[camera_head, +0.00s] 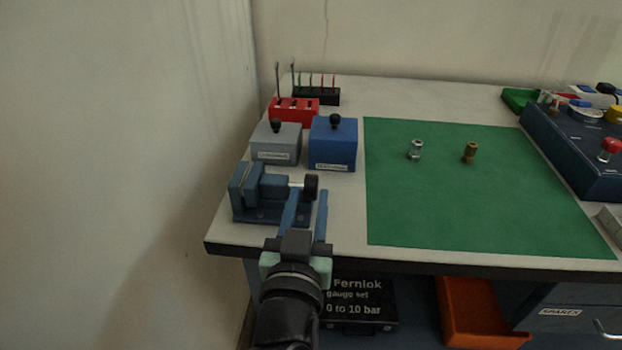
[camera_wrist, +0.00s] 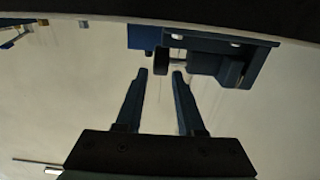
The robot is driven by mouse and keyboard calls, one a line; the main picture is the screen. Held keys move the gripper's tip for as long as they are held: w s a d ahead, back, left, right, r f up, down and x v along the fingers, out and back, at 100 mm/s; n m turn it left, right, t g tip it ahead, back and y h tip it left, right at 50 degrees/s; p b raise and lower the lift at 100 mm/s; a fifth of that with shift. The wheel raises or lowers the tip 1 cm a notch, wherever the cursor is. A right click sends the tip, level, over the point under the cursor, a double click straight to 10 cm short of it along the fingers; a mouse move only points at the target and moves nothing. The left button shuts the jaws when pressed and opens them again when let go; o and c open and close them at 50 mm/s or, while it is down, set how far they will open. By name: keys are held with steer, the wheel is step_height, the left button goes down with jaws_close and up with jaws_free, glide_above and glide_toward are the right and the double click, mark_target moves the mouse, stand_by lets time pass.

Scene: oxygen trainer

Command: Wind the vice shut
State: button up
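The blue vice (camera_head: 272,213) stands at the table's front left corner, and it also shows upper right in the wrist view (camera_wrist: 250,62). A bright screw runs from its moving jaw to a black round handle knob (camera_head: 312,184) on the right. The jaws look slightly apart; the gap is hard to judge. My gripper (camera_head: 309,194) is open, with its two blue fingers pointing at the knob from the front. In the wrist view the knob (camera_wrist: 162,62) lies just at or beyond the fingertips, in line with the space between them. I cannot tell whether they touch it.
A grey box (camera_head: 276,143) and a blue box (camera_head: 333,145) with black knobs stand behind the vice. A red rack (camera_head: 294,110) is farther back. A green mat (camera_head: 430,205) with two small fittings lies to the right. The wall is close on the left.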

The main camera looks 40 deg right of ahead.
mark_target(310, 190)
steer(key=shift+x, duration=2.5)
jaws_close()
